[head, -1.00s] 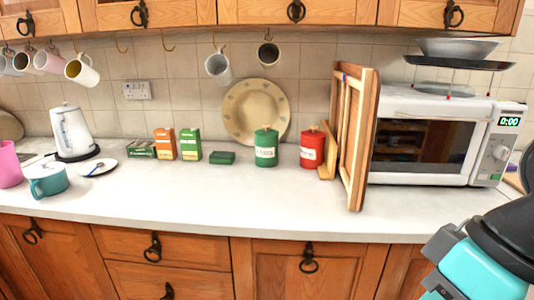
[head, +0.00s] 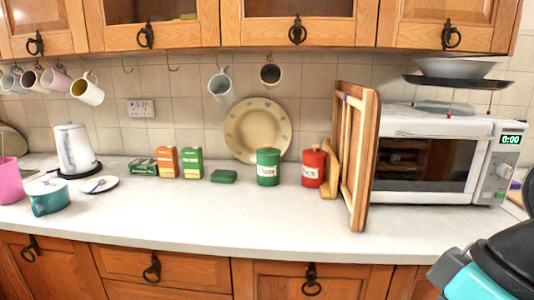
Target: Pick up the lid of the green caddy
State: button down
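The green caddy (head: 268,170) stands upright on the white worktop, in front of a large cream plate. Its green lid (head: 268,155) with a small pale knob (head: 268,148) is on top of it. A pale label is on the caddy's front. A similar red caddy (head: 314,169) stands to its right, with its own lid on. Part of my arm shows at the lower right, well apart from the caddy. My gripper's fingers are not in view.
A tall wooden board (head: 362,157) stands right of the red caddy, before the microwave (head: 435,158). The cream plate (head: 257,130) leans on the wall behind. Mugs hang above. The worktop (head: 230,212) in front is clear.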

aim_at(268, 151)
jog(key=z, duration=0.25)
jog(key=k, duration=0.35)
jog(key=u, duration=1.25)
jog(key=i, duration=1.75)
jog(key=z, duration=0.6)
